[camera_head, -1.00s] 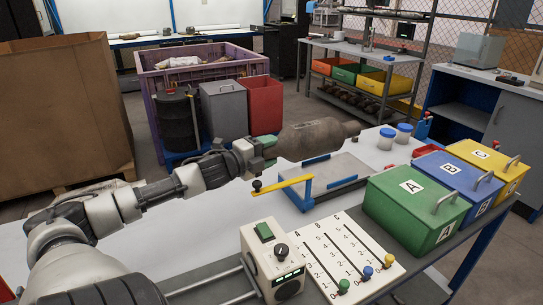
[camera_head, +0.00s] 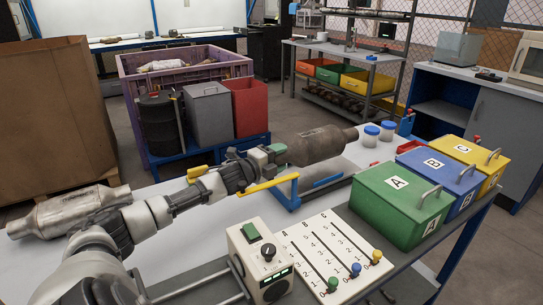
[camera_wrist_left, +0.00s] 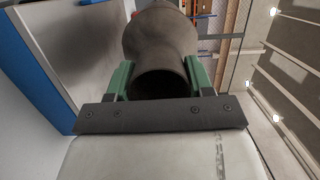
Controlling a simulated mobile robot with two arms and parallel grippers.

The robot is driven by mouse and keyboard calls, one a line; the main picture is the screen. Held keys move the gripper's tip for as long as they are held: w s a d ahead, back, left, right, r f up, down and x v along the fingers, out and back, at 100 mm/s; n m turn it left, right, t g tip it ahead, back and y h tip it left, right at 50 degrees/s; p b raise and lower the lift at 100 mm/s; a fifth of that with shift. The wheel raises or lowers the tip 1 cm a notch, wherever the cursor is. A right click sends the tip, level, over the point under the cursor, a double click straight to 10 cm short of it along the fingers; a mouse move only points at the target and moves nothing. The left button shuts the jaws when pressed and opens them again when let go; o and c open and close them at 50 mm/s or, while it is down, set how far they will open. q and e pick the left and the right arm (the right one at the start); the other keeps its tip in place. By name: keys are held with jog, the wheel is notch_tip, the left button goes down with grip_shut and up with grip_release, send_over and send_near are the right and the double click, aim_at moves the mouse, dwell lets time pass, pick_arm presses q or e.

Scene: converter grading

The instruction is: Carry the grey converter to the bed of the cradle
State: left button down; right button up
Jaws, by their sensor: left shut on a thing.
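The grey converter (camera_head: 312,147), dark and brownish, is held in my left gripper (camera_head: 272,156) by its near neck. In the left wrist view, green-padded fingers sit on both sides of the converter's open end (camera_wrist_left: 160,83). The converter lies roughly level at the cradle, which has a blue frame (camera_head: 328,181) and a yellow lever (camera_head: 268,185). My right gripper is not in view.
A paler converter (camera_head: 65,212) lies at the left table end. A control box (camera_head: 262,260) and slider board (camera_head: 335,260) stand in front. Green (camera_head: 395,210), blue (camera_head: 440,180) and yellow (camera_head: 478,155) lidded boxes line the right. Two blue-lidded jars (camera_head: 371,136) stand behind.

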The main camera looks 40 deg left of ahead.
pick_arm(q)
jog(key=shift+w+d+r, duration=0.1)
jog(key=shift+w+r, duration=0.15)
jog(key=shift+w, duration=0.1)
jog(key=shift+f, duration=2.05)
jog(key=c, duration=0.9)
grip_release()
jog(key=shift+s+f, duration=0.1)
jog(key=shift+f, duration=0.25)
jog(key=o, duration=0.5)
jog(key=shift+r, duration=0.1)
jog(key=shift+c, duration=0.2)
jog(key=shift+s, duration=0.15)
jog(key=s+a, duration=0.1)
jog(key=s, duration=1)
jog(key=shift+s, duration=0.4)
